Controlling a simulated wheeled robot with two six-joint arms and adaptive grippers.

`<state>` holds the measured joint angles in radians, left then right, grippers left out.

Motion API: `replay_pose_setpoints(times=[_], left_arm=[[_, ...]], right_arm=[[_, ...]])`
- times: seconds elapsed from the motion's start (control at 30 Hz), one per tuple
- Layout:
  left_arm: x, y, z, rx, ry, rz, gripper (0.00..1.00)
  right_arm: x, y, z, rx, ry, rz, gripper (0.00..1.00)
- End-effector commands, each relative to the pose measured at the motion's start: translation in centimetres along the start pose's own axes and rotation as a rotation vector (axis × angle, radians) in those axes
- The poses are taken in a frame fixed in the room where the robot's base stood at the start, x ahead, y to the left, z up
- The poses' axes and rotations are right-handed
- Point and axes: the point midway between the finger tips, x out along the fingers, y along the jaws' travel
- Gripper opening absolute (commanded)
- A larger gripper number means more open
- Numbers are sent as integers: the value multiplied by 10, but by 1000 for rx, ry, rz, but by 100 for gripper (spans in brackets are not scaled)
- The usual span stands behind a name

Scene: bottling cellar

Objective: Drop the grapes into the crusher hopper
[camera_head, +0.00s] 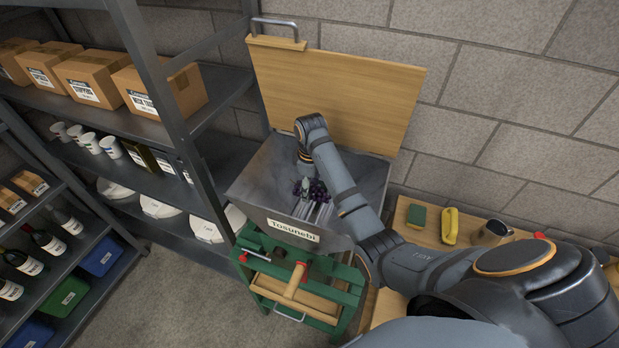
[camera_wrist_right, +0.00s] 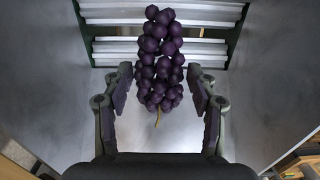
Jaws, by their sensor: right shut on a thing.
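The crusher hopper (camera_head: 260,200) is a grey metal bin labelled "Tosunebi" on a green frame. Its wooden lid (camera_head: 335,95) stands open at the back. My right gripper (camera_head: 306,190) reaches down inside the hopper's mouth and is shut on the grapes. The dark purple grape bunch (camera_wrist_right: 161,55) hangs between its fingers in the right wrist view, stem toward the wrist. It is over pale ribbed rollers (camera_wrist_right: 110,45) at the hopper's bottom. In the head view the arm partly hides the bunch. My left gripper is not in view.
Metal shelves (camera_head: 100,115) with cartons (camera_head: 95,78), cups and bottles stand close on the left. The hopper walls surround my right gripper.

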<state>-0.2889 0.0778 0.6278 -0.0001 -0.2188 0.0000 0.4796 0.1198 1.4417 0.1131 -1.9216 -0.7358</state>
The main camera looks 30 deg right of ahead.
Motion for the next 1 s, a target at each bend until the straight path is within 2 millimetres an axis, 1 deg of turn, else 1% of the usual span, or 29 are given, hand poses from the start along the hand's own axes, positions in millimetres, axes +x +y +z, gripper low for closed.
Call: replay_pose_setpoints(times=[0.03,0.1,0.2,0.27,0.4,0.6,0.67,0.7,0.8,0.9,1.0], left_arm=[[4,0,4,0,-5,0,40],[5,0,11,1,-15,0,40],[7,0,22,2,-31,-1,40],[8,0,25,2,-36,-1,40],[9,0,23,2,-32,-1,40],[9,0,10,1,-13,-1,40],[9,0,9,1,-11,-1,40],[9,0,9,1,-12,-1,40],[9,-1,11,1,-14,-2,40],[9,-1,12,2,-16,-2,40],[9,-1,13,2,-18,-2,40]], right_arm=[[8,0,1,2,0,0,40],[17,1,1,3,-1,0,40],[27,1,2,5,0,0,40],[31,2,2,6,0,0,40],[36,2,2,8,0,1,40],[36,2,2,8,1,1,40],[36,2,2,8,1,1,40],[36,2,2,8,1,1,60],[36,2,2,8,1,1,73],[36,2,2,8,1,1,85],[36,2,2,8,0,1,85]])
